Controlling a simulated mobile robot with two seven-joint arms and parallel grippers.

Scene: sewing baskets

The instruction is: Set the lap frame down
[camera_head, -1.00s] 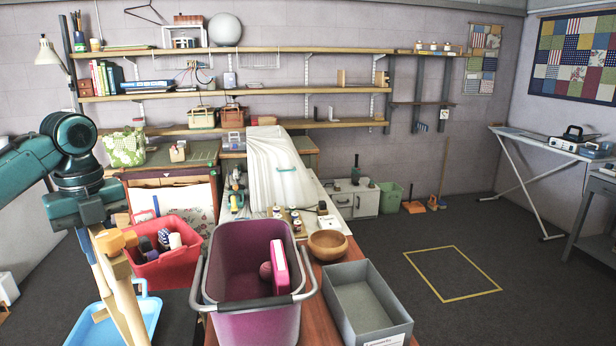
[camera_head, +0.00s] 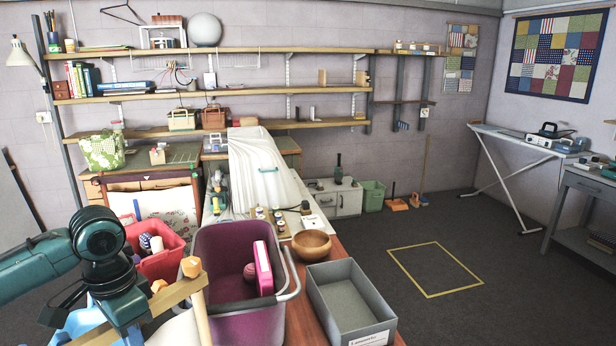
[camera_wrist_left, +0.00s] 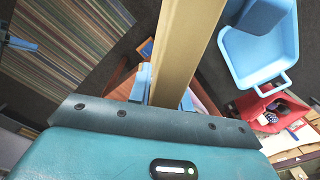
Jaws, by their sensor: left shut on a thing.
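The lap frame (camera_head: 172,299) is pale wood with rounded knobs. It is held in the air at the lower left of the head view, in front of the purple tub. One bar slopes and another part points down; the rest is hidden or cut off. My left gripper (camera_wrist_left: 165,88) is shut on a wooden bar of the lap frame, which runs away from the jaws in the left wrist view. In the head view my left wrist is at the frame's left end. My right gripper is not in view.
A purple tub (camera_head: 211,322) and an open grey box (camera_head: 385,321) stand on or by the red-brown table (camera_head: 299,322). A wooden bowl (camera_head: 311,244) and red basket (camera_head: 160,266) are near. A yellow outlined square (camera_head: 427,295) marks clear floor at right.

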